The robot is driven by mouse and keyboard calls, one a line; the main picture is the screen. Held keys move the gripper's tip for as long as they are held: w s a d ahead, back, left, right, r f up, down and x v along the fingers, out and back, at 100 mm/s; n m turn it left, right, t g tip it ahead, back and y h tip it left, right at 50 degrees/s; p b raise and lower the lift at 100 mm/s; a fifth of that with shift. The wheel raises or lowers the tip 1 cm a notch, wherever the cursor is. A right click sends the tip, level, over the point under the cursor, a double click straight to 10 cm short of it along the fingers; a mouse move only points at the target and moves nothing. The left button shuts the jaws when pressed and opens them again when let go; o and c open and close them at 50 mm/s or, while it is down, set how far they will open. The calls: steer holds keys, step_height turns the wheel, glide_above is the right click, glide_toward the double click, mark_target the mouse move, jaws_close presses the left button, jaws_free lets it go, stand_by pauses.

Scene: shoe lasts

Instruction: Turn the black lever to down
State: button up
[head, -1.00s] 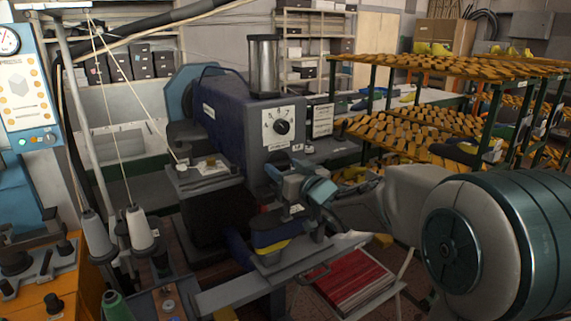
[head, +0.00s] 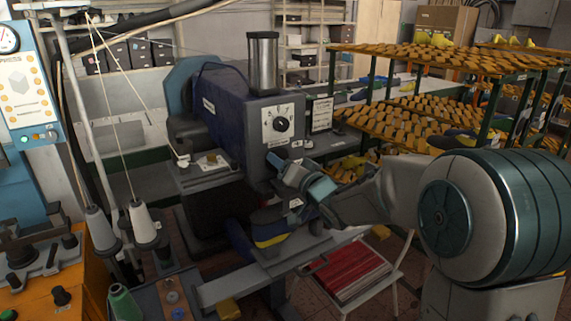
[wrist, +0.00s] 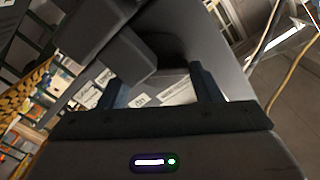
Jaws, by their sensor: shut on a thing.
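A blue and grey machine (head: 225,125) stands in the middle of the head view, with a black dial knob (head: 281,124) on its front. My gripper (head: 274,160) is at the lower front of this machine, below the dial. My teal wrist hides most of what lies there. In the wrist view, a dark, blocky piece that looks like the black lever (wrist: 133,58) sits at and between the fingers of my gripper (wrist: 160,80). The jaws are shut on it. The lever cannot be made out clearly in the head view, so its angle cannot be told.
A narrow grey bench (head: 245,286) with a dark blue and yellow shoe last (head: 268,238) is below my gripper. Racks of orange lasts (head: 450,60) stand at right. A white-framed stand (head: 352,282) holds red sheets. Thread cones (head: 143,222) stand at left.

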steer(key=shift+f, duration=0.15)
steer(key=o, duration=1)
steer(key=b+v, duration=0.2)
steer(key=v, duration=1.1)
steer(key=shift+s+d, duration=0.2)
steer(key=shift+s, duration=0.15)
steer(key=shift+d, duration=0.1)
